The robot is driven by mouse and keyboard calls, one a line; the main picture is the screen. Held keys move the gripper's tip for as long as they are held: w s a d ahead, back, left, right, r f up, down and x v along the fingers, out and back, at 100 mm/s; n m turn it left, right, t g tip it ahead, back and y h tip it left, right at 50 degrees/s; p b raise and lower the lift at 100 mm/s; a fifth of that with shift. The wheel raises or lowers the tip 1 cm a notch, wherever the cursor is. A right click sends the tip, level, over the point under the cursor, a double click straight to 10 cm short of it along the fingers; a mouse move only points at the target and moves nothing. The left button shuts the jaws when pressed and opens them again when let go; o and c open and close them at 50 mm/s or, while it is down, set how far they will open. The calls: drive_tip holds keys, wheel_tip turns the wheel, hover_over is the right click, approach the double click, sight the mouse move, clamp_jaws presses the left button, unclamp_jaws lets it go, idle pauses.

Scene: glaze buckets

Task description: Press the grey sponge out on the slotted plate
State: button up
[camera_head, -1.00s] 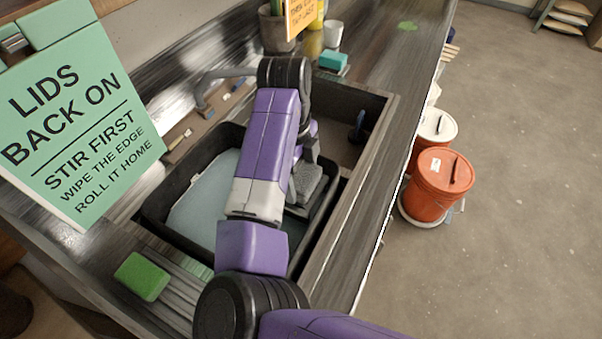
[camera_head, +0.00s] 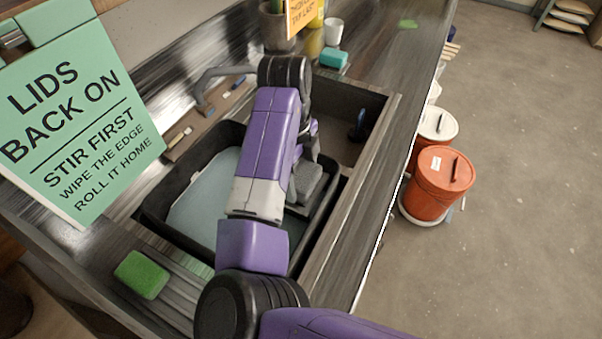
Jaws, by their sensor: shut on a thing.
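The grey sponge (camera_head: 307,181) shows just right of my arm, over the right part of the dark tub in the sink. My gripper (camera_head: 308,160) is shut on it, with its fingers mostly hidden behind my purple arm. A pale slotted-plate edge may lie under the sponge, but the arm and sponge hide most of that area, so I cannot tell whether they touch. A pale blue-grey sheet or surface (camera_head: 203,190) fills the left part of the dark tub (camera_head: 157,205).
A green sponge (camera_head: 142,274) lies on the ribbed drainboard at the front left. A teal sponge (camera_head: 333,58) and white cup (camera_head: 333,32) stand at the back. A green sign (camera_head: 75,120) blocks the left. Orange buckets (camera_head: 438,185) stand on the floor at right.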

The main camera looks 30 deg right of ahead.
drive_tip(key=shift+f+b, duration=0.55)
drive_tip(key=shift+f, duration=0.45)
idle(1.7)
drive_tip(key=shift+r+p, duration=2.6)
drive_tip(key=shift+r, duration=0.95)
